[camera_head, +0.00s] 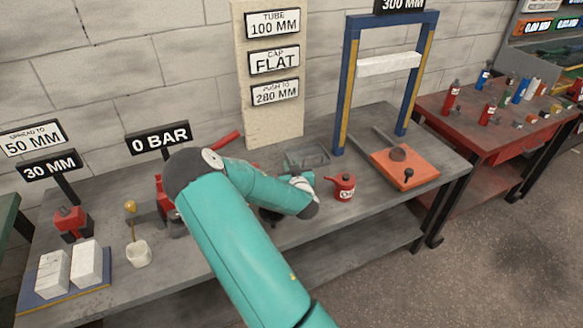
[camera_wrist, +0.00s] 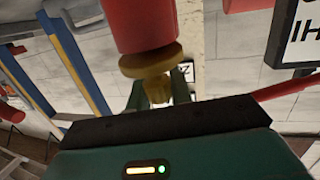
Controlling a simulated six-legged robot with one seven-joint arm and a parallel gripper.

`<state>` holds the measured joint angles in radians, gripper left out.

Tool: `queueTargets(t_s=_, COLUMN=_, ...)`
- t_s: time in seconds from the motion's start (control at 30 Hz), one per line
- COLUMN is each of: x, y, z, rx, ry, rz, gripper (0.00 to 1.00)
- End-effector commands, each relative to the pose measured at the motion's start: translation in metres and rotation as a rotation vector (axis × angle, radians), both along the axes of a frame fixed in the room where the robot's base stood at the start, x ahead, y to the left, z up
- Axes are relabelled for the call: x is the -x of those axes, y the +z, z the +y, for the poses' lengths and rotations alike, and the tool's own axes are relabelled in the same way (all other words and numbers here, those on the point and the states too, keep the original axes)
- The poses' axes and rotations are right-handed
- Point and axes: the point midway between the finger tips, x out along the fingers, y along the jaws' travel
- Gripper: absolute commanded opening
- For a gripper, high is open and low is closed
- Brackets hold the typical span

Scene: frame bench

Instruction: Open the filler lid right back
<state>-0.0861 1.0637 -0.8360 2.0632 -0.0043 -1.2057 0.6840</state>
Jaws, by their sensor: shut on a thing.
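In the wrist view a red cylinder (camera_wrist: 143,22) hangs in from the top edge, with a brass-coloured round flange (camera_wrist: 150,62) at its end. A small brass knob (camera_wrist: 157,92) sticks out from the flange. My gripper (camera_wrist: 158,88) is shut on this knob, one green finger on each side. I cannot tell for sure whether the brass piece is the filler lid, or how far open it stands. In the head view my teal arm hides the fingertips and what they hold.
An orange plate (camera_head: 405,167) lies in front of the blue frame (camera_head: 347,85). A sign post (camera_head: 275,118) rises behind.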

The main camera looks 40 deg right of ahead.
Motion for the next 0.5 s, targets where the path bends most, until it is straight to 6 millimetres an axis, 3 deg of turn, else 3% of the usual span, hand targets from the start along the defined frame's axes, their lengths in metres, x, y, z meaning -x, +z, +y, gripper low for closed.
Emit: queueTargets(t_s=0.5, x=-0.016, y=0.006, z=-0.007, rx=-0.113, ry=-0.001, rz=0.385, gripper=0.0)
